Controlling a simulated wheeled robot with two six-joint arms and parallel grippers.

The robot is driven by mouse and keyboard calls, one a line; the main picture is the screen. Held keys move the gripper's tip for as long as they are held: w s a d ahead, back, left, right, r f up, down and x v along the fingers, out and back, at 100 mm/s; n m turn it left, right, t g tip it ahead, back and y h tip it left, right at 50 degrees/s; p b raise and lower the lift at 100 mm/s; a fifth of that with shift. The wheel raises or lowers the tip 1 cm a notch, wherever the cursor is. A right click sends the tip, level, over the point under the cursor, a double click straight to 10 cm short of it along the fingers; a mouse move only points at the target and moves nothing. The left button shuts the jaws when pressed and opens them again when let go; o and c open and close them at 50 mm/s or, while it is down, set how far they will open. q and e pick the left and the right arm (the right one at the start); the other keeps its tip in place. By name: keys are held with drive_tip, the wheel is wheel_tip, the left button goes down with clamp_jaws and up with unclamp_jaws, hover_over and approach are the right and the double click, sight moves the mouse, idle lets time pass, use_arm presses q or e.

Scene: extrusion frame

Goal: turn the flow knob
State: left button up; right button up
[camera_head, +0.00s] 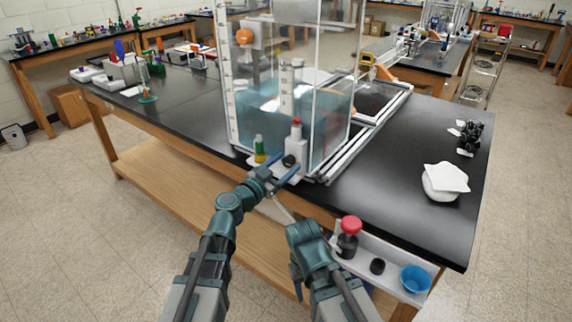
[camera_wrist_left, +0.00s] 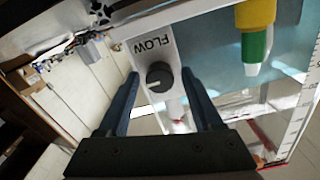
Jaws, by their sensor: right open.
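The flow knob (camera_head: 288,160) is a small round black knob on a white panel (camera_wrist_left: 145,48) at the front of the clear water tank. In the left wrist view the knob (camera_wrist_left: 159,77) has a pale pointer line and sits below the word FLOW. My left gripper (camera_head: 279,173) is open at the panel. In the left wrist view its blue fingers (camera_wrist_left: 159,80) stand on either side of the knob, with visible gaps. Whether the tips reach past the knob's face is unclear. My right gripper (camera_head: 297,286) is open, low in front of the bench edge, and partly hidden by its arm.
A green-and-yellow bottle (camera_head: 259,149) stands left of the knob. A red-topped part (camera_head: 296,127) rises above it. A white shelf (camera_head: 376,256) with a red knob (camera_head: 351,225) and a blue cup (camera_head: 414,278) is at the bench front.

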use_arm(q)
clamp_jaws()
